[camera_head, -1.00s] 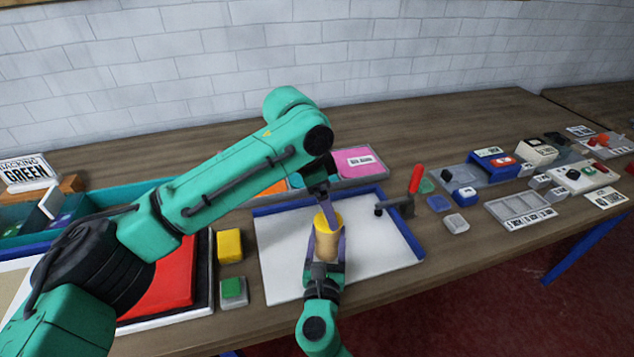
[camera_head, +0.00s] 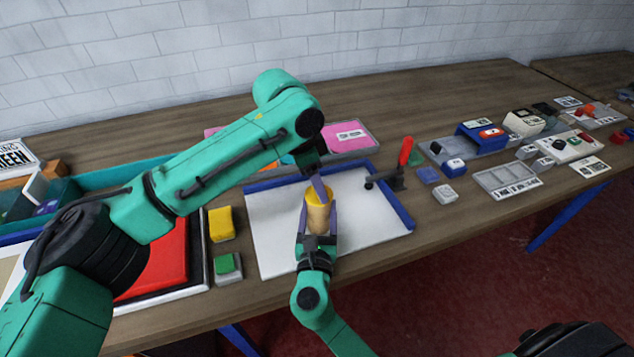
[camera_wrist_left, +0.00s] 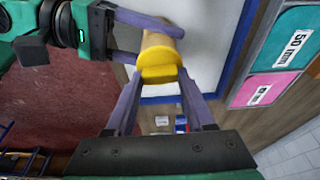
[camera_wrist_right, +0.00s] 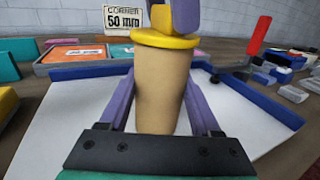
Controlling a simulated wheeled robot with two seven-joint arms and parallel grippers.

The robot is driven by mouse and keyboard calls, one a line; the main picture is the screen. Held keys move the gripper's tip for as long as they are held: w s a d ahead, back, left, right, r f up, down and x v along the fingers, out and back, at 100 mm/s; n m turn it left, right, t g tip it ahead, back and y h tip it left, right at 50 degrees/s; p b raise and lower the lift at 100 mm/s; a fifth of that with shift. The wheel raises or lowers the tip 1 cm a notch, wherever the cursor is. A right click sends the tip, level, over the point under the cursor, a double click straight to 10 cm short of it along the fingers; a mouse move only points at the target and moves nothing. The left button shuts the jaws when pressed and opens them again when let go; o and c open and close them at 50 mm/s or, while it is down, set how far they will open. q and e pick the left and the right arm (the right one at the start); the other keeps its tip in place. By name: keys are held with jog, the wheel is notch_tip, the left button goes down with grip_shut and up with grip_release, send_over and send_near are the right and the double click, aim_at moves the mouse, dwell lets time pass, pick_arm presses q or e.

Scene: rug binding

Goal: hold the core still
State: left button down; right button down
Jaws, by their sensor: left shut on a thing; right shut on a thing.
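The tan core (camera_head: 318,219) stands upright over the white board, with a yellow cap (camera_head: 316,193) at its top. In the right wrist view the core (camera_wrist_right: 160,92) fills the middle, between the purple fingers of my right gripper (camera_wrist_right: 160,105), which is shut on it from the near side. My left gripper (camera_head: 319,187) reaches down from above and is shut on the yellow cap, which also shows in the left wrist view (camera_wrist_left: 158,73). The cap touches the core's top rim. The core's underside is hidden, so I cannot tell whether it touches the board.
The white board (camera_head: 275,245) has a blue edge (camera_head: 397,205). A red-handled clamp (camera_head: 405,152) stands at its right. Yellow (camera_head: 221,224) and green (camera_head: 227,265) blocks sit to its left. A pink tray (camera_head: 350,137) lies behind. Small boxes and trays fill the right side.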

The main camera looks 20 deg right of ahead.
pick_arm(q)
jog(key=shift+r, duration=4.2)
pick_arm(e)
grip_release()
